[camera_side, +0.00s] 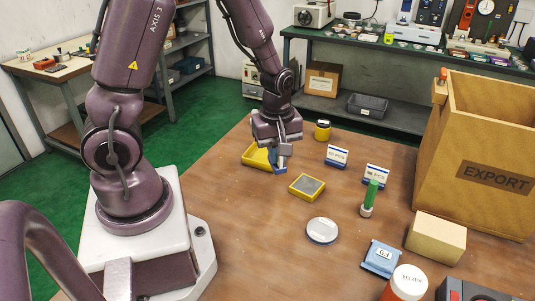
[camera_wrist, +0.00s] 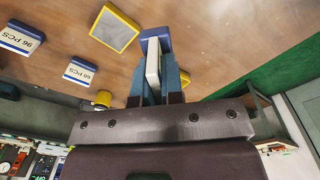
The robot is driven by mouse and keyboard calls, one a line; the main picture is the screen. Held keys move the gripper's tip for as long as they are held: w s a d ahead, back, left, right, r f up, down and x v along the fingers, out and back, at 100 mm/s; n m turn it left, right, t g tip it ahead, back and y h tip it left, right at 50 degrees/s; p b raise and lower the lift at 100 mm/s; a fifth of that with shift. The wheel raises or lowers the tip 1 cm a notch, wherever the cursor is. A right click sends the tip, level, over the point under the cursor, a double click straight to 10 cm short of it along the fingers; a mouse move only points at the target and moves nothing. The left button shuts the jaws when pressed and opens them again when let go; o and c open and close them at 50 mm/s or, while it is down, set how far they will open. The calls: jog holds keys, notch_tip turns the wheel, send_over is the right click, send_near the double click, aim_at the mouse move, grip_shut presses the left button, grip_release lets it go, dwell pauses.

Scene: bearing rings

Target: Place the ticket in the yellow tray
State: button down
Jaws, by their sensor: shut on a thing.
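My gripper (camera_side: 281,160) is shut on a ticket (camera_wrist: 153,62), a white card on a blue base that resembles the standing cards. In the side view the held ticket's blue base (camera_side: 280,170) hangs below the fingers, in front of and right of the yellow tray (camera_side: 249,159). The tray lies on the table, its right part hidden behind the gripper. In the wrist view my fingers (camera_wrist: 154,82) hold the white card between them. Only a sliver of yellow shows beside the fingers there, probably the tray.
A yellow-rimmed grey pad (camera_side: 307,187) lies just right of the gripper. Two standing cards (camera_side: 337,156) (camera_side: 376,175), a yellow jar (camera_side: 322,131), a green-handled object (camera_side: 370,197) and a round dish (camera_side: 322,230) stand farther right. The front left of the table is clear.

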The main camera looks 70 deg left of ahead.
jog(key=s+a+r+n, duration=0.2)
jog(key=s+a+n, duration=0.4)
jog(key=a+n, duration=0.3)
send_over(265, 157)
notch_tip(265, 157, down, 10)
jog(key=shift+s+d+r, duration=0.15)
jog(key=shift+f, duration=0.2)
jog(key=shift+w+a+f, duration=0.15)
jog(key=shift+f, duration=0.7)
jog(key=shift+w+a+f, duration=0.1)
jog(key=shift+w+f, duration=0.05)
jog(key=shift+f, duration=0.7)
jog(key=shift+f, duration=0.2)
jog(key=c, duration=1.2)
grip_release()
jog(key=shift+c, duration=0.2)
